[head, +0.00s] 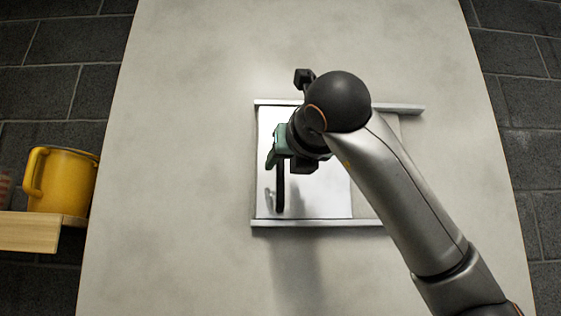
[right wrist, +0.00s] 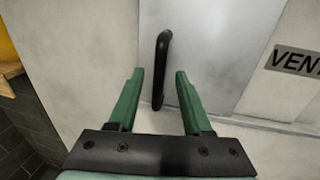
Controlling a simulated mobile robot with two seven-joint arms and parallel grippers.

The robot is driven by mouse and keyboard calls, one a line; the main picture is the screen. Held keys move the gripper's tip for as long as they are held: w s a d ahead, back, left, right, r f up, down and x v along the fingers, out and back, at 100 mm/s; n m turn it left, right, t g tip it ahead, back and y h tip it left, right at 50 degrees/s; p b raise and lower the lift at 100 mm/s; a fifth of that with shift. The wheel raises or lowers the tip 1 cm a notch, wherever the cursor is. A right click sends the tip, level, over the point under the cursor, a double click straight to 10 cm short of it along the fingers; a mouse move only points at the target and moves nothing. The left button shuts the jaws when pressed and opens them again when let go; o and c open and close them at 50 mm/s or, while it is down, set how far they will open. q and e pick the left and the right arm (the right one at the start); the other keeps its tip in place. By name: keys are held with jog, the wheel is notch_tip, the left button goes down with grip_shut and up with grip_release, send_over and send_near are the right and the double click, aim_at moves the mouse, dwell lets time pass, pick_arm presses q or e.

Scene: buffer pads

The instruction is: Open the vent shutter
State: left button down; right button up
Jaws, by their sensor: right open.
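The vent shutter (head: 325,198) is a pale metal panel held between an upper and a lower rail on a light wall. It also shows in the right wrist view (right wrist: 205,40). Its black upright bar handle (head: 280,195) is near the panel's left edge. In the right wrist view the handle (right wrist: 161,60) appears between the two green fingers. My right gripper (head: 273,150) is open in front of the handle's upper part, and it also shows in the right wrist view (right wrist: 160,74). I cannot tell whether the fingers touch the handle. My right arm hides part of the shutter. My left gripper is out of view.
The upper rail (head: 400,109) runs on to the right past the panel. A label reading "VEN" (right wrist: 296,61) is cut off at the right wrist view's edge. A yellow mug (head: 65,180) stands on a wooden shelf (head: 30,232) at left. The wall around the rails is bare.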

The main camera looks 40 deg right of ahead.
aim_at(282, 167)
jog(key=shift+p+x, duration=0.4)
jog(key=shift+x, duration=1.45)
grip_shut()
